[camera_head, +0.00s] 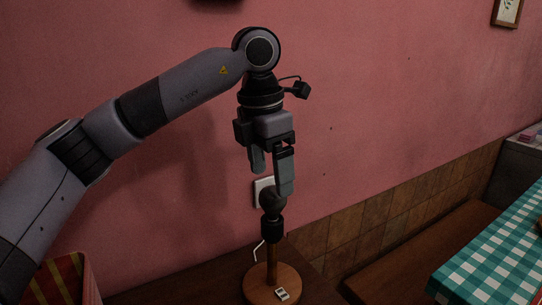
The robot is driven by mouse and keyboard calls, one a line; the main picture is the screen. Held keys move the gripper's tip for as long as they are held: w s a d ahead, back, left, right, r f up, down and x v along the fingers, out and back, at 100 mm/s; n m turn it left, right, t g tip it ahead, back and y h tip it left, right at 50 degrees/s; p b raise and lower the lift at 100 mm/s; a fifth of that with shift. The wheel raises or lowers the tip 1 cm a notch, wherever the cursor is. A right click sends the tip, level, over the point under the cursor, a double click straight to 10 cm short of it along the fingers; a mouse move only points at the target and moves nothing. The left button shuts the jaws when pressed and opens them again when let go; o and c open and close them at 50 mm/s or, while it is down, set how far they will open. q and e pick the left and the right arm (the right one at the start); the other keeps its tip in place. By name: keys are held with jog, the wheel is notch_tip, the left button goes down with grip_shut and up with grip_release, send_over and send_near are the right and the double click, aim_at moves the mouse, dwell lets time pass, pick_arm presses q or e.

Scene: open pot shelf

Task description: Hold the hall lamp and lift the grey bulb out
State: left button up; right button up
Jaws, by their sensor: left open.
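The hall lamp (271,255) stands upright, with a round wooden base, a thin wooden stem and a black socket. The dark grey bulb (272,201) sits at the top of the socket. My left gripper (271,182) points down just above the bulb, its two fingers apart. The right finger's tip is near the bulb's upper right side; I cannot tell whether it touches. Nothing is held between the fingers. My right gripper is not in view.
A white wall socket (261,187) is on the pink wall behind the bulb. A striped cloth-lined box (58,284) is at the lower left. A wooden bench (425,250) and a table with a green checked cloth (500,255) are at right.

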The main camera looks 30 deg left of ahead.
aim_at(274, 201)
pick_arm(q)
jog(key=shift+w+a, duration=0.1)
jog(key=shift+w, duration=0.1)
jog(key=shift+f, duration=0.1)
jog(key=shift+w+d+f, duration=0.1)
jog(key=shift+w+f, duration=0.1)
jog(key=shift+f, duration=1.5)
jog(key=shift+w+d+f, duration=0.1)
jog(key=shift+w+f, duration=0.05)
jog(key=shift+f, duration=1.55)
